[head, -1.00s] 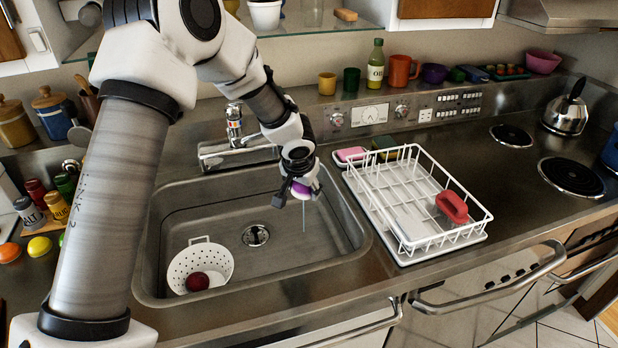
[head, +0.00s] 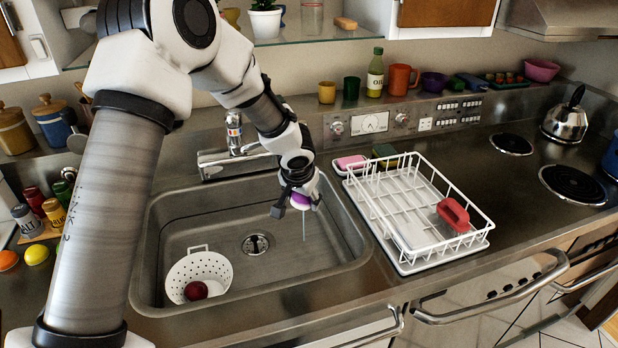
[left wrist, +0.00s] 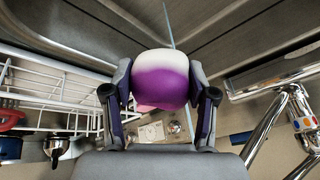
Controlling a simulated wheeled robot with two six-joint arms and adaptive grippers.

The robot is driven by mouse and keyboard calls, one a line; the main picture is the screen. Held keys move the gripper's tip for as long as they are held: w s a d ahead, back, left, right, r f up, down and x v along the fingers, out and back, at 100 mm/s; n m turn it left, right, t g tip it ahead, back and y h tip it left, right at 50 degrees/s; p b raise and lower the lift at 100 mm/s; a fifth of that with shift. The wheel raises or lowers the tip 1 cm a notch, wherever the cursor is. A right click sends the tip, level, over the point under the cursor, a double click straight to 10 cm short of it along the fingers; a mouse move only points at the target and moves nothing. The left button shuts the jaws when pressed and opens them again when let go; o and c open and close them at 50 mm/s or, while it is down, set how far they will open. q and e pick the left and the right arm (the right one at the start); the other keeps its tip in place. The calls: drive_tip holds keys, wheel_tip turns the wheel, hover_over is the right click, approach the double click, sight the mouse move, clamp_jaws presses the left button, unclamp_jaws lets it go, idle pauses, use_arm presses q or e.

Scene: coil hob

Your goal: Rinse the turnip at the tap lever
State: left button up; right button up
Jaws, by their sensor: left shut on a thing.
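My left gripper (head: 292,206) is shut on the purple and white turnip (head: 304,198), holding it above the sink basin (head: 225,222). The turnip also shows between the two fingers in the left wrist view (left wrist: 160,80). A thin stream of water (head: 304,228) shows below the turnip in the head view. In the left wrist view the stream (left wrist: 168,22) passes behind the turnip. The chrome tap (head: 235,135), with a red and blue mark, stands at the back of the sink; its spout is partly hidden by my arm. My right gripper is not in view.
A white colander (head: 188,268) with a dark red round item (head: 196,290) sits in the basin's front left. A white dish rack (head: 420,255) holding a red item (head: 453,213) stands right of the sink. Sponges (head: 350,163) lie behind the rack.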

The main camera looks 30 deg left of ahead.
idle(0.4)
use_arm(q)
drive_tip(key=shift+s+d+r, duration=0.15)
drive_tip(key=shift+s+r, duration=0.05)
drive_tip(key=shift+s, duration=0.1)
drive_tip(key=shift+s+d+r+b, duration=0.25)
drive_tip(key=shift+s+r, duration=0.35)
drive_tip(key=shift+s, duration=0.1)
drive_tip(key=shift+s+d+r+b, duration=0.3)
drive_tip(key=shift+s+r, duration=0.35)
drive_tip(key=shift+s+d+r+b, duration=0.25)
drive_tip(key=shift+s+r, duration=0.35)
drive_tip(key=shift+s, duration=0.1)
